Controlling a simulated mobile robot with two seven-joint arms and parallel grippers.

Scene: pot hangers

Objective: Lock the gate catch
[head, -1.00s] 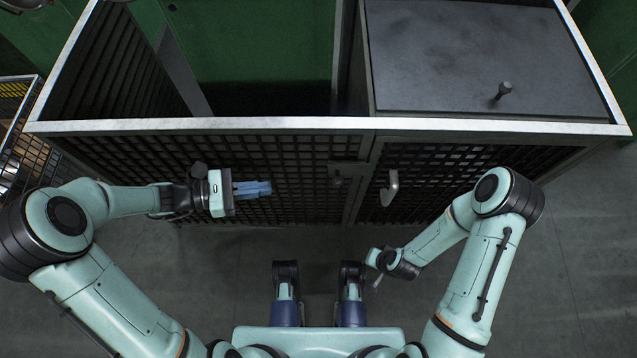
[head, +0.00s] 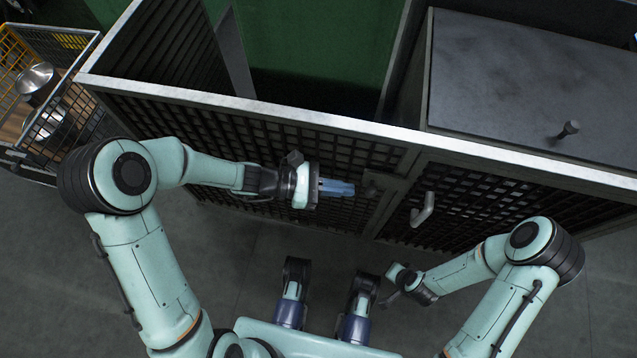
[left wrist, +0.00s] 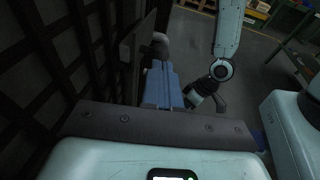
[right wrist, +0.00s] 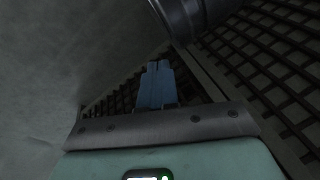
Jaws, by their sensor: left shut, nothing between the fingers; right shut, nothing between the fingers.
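The mesh gate front (head: 290,150) runs across the middle of the head view. A small dark catch (head: 373,187) sits on the frame by the gap between the two mesh panels. My left gripper (head: 352,188) is shut and empty, with its blue fingers pointing right, just left of the catch. Whether they touch it I cannot tell. In the left wrist view a dark plate (left wrist: 129,47) and a rounded grey piece (left wrist: 161,40) lie just beyond the fingertips (left wrist: 158,64). My right gripper (head: 388,297) is low, away from the catch; its blue fingers (right wrist: 157,66) are shut and empty.
A light bent handle (head: 424,211) sticks out of the right panel. A grey lid (head: 520,90) with a dark knob (head: 569,128) covers the right bay. A wire cage (head: 20,150) with metal pots (head: 45,122) stands at left. The floor in front is clear.

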